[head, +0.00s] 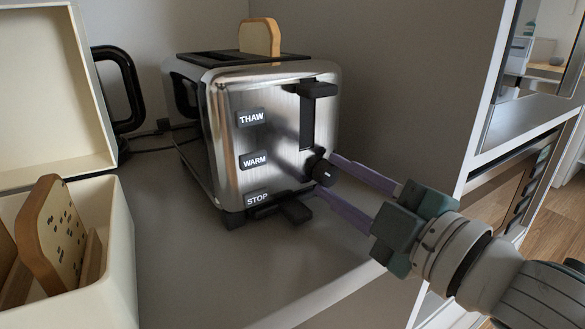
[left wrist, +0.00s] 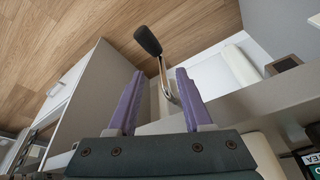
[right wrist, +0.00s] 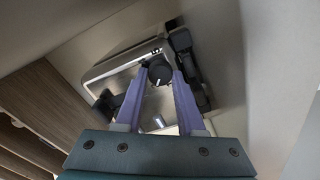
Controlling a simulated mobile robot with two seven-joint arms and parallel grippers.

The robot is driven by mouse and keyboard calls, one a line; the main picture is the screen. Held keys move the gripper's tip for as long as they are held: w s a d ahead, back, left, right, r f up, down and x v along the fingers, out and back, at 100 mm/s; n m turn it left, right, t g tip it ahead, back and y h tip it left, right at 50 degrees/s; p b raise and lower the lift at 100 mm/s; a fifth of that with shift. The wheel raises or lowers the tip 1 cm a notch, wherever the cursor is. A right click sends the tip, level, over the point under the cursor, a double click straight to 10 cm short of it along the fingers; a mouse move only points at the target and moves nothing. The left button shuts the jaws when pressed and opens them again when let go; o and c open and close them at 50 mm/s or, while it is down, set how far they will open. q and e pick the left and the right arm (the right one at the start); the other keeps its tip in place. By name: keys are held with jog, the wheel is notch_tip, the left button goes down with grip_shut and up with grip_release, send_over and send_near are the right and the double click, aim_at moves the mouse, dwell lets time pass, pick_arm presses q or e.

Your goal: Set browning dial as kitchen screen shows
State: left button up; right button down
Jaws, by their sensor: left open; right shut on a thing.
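The browning dial (head: 323,173) is a small black knob with a pale mark, low on the front of the shiny toaster (head: 225,190), below the lever slot. My right gripper (head: 327,175) is shut on the dial, one purple finger on each side. In the right wrist view the dial (right wrist: 159,72) sits between the fingertips with its pale mark towards the bottom of the picture. My left gripper (left wrist: 157,98) is open and empty, seen only in its own wrist view. I cannot make out a kitchen screen with a readable setting.
The toaster has THAW, WARM and STOP buttons, a raised black lever (head: 318,89) and a bread slice (head: 260,38) on top. An open cream bread bin (head: 122,250) stands left. In the left wrist view, a crank with a black knob (left wrist: 148,41) is beyond my left fingers.

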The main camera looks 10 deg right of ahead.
jog(key=c, duration=0.5)
grip_release()
jog(key=p+v, duration=0.1)
jog(key=v, duration=0.9)
